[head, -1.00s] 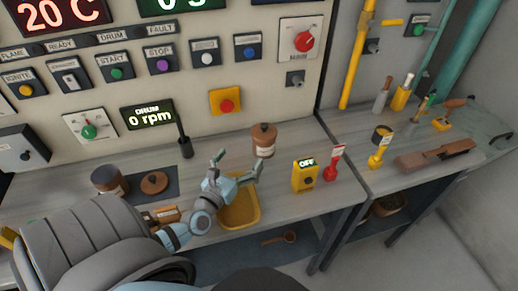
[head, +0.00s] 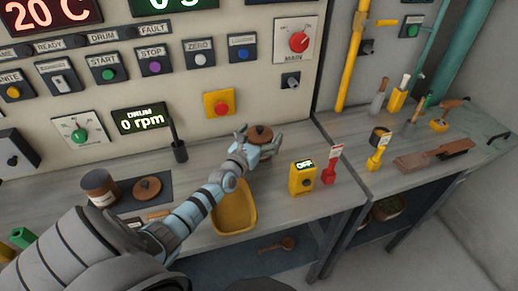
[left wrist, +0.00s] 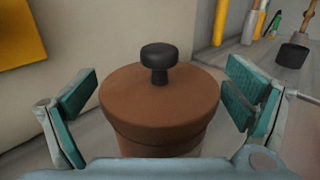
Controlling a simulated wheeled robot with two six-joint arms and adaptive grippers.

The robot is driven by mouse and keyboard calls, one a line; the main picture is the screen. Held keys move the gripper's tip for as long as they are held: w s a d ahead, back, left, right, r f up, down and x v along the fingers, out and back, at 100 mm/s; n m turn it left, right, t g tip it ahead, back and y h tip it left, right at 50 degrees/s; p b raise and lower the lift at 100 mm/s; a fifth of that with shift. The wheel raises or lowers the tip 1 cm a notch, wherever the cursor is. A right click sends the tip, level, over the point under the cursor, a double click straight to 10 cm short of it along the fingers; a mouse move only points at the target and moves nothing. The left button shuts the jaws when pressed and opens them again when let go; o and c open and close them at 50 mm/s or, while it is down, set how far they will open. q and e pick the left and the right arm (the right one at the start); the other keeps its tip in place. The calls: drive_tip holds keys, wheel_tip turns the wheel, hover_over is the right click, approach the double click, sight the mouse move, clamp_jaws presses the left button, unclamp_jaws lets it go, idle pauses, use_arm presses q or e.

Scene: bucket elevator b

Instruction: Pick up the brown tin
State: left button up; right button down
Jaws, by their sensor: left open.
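The brown tin (head: 260,134) has a brown lid with a dark knob and stands on the grey bench, near the back panel. My left gripper (head: 259,144) is around it, and the gripper's fingers hide much of its body in the head view. In the left wrist view the tin (left wrist: 160,105) stands upright between the two teal-padded fingers (left wrist: 160,102). The fingers are open, with a gap on each side of the tin. My right gripper is not in view.
A yellow tray (head: 236,218) lies below my left forearm. A yellow box reading OFF (head: 302,179) and a red tagged post (head: 330,168) stand to the right of the tin.

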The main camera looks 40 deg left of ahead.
use_arm(q)
drive_tip(key=shift+s+r, duration=0.1)
drive_tip(key=shift+r, duration=0.05)
drive_tip(key=c, duration=1.7)
